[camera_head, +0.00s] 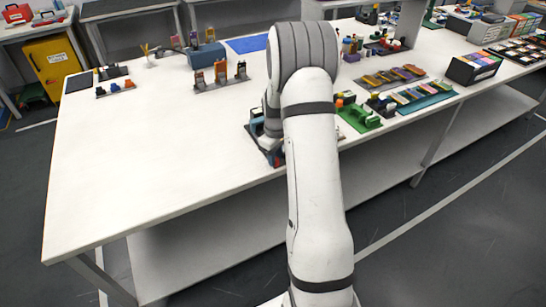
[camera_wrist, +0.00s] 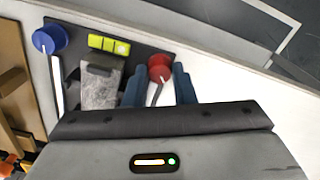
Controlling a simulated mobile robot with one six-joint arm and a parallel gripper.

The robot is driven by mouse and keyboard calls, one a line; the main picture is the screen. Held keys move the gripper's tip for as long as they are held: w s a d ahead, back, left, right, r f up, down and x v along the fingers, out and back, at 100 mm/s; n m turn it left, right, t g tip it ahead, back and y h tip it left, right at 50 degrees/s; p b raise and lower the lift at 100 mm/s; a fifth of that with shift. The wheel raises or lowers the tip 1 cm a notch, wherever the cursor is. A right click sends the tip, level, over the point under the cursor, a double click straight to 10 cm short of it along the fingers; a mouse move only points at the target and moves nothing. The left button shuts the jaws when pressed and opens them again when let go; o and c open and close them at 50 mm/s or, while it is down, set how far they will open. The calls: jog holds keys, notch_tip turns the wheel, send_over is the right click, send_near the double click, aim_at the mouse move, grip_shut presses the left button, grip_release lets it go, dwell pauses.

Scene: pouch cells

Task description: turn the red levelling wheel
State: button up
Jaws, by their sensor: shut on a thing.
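The red levelling wheel (camera_wrist: 160,68) is a round red knob with a pale pointer line, on a dark base plate (camera_wrist: 140,45) in the wrist view. My gripper (camera_wrist: 160,78) has its two blue fingers on either side of the wheel, shut on it. A blue wheel (camera_wrist: 50,39) with a similar pale line stands at the left of the same plate. A yellow-green level (camera_wrist: 109,44) and a grey speckled block (camera_wrist: 100,88) sit between the two wheels.
A green fixture (camera_head: 360,117) stands just right of my arm on the white table (camera_head: 150,170). A rack of upright coloured pieces (camera_head: 221,75) is behind to the left. The table's front left is clear. The table edge runs close to the red wheel.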

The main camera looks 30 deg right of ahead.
aim_at(276, 159)
jog(key=shift+s+f, duration=0.15)
jog(key=shift+s, duration=0.1)
jog(key=o, duration=0.6)
jog(key=shift+d, duration=0.1)
jog(key=o, duration=0.4)
jog(key=shift+w, duration=0.1)
jog(key=shift+r, duration=4)
jog(key=shift+b, duration=0.3)
